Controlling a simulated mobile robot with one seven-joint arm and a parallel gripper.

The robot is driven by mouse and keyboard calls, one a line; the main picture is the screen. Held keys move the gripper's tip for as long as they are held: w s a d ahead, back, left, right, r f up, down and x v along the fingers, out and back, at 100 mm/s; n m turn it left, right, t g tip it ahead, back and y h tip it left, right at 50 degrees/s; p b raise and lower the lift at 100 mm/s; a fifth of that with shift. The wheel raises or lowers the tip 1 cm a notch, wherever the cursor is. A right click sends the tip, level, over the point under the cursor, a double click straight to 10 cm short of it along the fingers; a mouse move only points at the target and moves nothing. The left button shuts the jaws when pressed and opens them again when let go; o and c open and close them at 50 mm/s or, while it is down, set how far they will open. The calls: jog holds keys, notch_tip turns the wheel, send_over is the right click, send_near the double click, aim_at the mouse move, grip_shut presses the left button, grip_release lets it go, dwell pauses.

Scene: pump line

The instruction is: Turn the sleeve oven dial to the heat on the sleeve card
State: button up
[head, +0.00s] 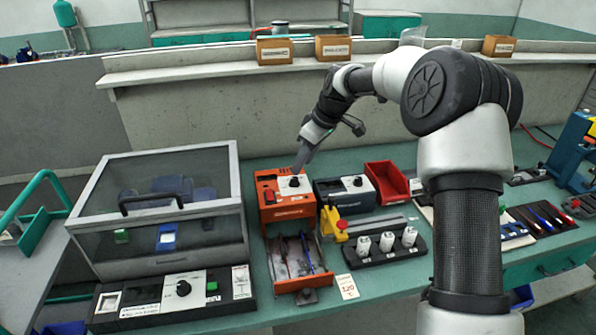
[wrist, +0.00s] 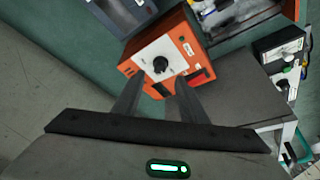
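The orange oven box (head: 287,213) stands on the green bench, with a white dial plate and a black dial (head: 294,182) on top. In the wrist view the dial (wrist: 160,65) lies just beyond my fingertips, its pointer setting too small to read. My gripper (head: 299,168) is above the dial, pointing down. In the wrist view my gripper (wrist: 157,82) has its two fingers spread with nothing between them; contact with the dial cannot be told. A white card (head: 347,287) at the bench front edge reads 120 in red.
An open tray (head: 300,283) with pens or tools juts out in front of the oven. A dark blue box with a dial (head: 345,193) and a red bin (head: 386,184) stand to the right. A clear-lidded cabinet (head: 160,215) stands close on the left. White bottles (head: 387,241) sit in a black rack.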

jog(key=v, duration=1.1)
jog(key=shift+p, duration=0.4)
jog(key=s+d+r+m+t+h+p, duration=0.1)
jog(key=s+d+r+m+h+p, duration=0.15)
jog(key=s+r, duration=0.55)
jog(key=s+d+r+m+t+h+p, duration=0.1)
jog(key=s+r+m+p, duration=0.2)
jog(key=s+r, duration=0.55)
jog(key=s+d+f+m+p, duration=0.1)
jog(key=s+d+m+p, duration=0.1)
jog(key=s, duration=0.8)
jog(key=s+d+f+m+t+p, duration=0.1)
jog(key=s+m, duration=0.3)
jog(key=s, duration=0.7)
jog(key=shift+d+f+p, duration=0.55)
jog(key=shift+d+p, duration=0.15)
